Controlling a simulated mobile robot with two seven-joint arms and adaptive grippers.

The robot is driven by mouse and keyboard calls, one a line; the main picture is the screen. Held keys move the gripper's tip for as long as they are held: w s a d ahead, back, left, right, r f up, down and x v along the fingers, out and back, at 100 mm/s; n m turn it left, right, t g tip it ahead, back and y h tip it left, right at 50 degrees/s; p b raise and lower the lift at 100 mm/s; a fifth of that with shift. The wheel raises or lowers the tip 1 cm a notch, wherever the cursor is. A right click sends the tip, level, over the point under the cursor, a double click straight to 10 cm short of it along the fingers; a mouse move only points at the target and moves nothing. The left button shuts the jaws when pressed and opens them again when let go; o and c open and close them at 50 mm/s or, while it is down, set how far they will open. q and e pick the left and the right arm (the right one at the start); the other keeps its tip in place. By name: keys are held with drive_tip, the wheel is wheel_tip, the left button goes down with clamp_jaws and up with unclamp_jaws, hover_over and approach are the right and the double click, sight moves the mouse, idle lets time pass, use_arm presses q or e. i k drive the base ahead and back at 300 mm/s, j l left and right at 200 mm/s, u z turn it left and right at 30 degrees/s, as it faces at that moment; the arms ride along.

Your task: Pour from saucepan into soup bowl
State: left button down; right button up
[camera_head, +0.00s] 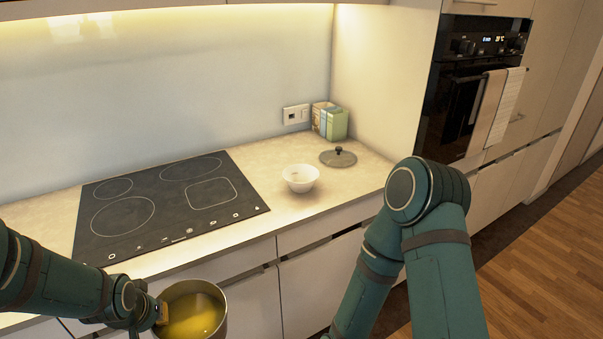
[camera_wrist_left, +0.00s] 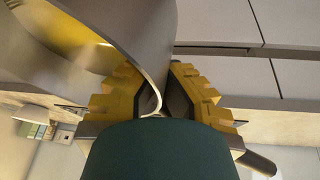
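The saucepan (camera_head: 187,288) is at the bottom of the head view, in front of the counter, with yellow contents (camera_head: 196,318) inside. My left gripper (camera_head: 160,312) is at its left side. In the left wrist view, the pan's metal wall (camera_wrist_left: 145,45) runs down between the yellow finger pads of my left gripper (camera_wrist_left: 165,95), which is closed on it. The white soup bowl (camera_head: 300,178) stands upright on the counter, right of the cooktop, apart from the pan. My right arm shows at the right, but its gripper is out of view.
A black cooktop (camera_head: 165,205) lies left of the bowl. A grey lid (camera_head: 338,158) lies behind and right of the bowl. Several boxes (camera_head: 334,124) stand in the back corner. The counter edge and cabinet fronts are beside the pan. An oven (camera_head: 465,100) stands at the right.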

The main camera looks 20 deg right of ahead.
sight(300, 178)
drive_tip(key=i+l, duration=0.1)
drive_tip(key=l, duration=0.35)
drive_tip(key=i+l, duration=0.1)
drive_tip(key=l, duration=0.8)
drive_tip(key=i+l, duration=0.15)
drive_tip(key=l, duration=0.3)
drive_tip(key=l+z, duration=0.05)
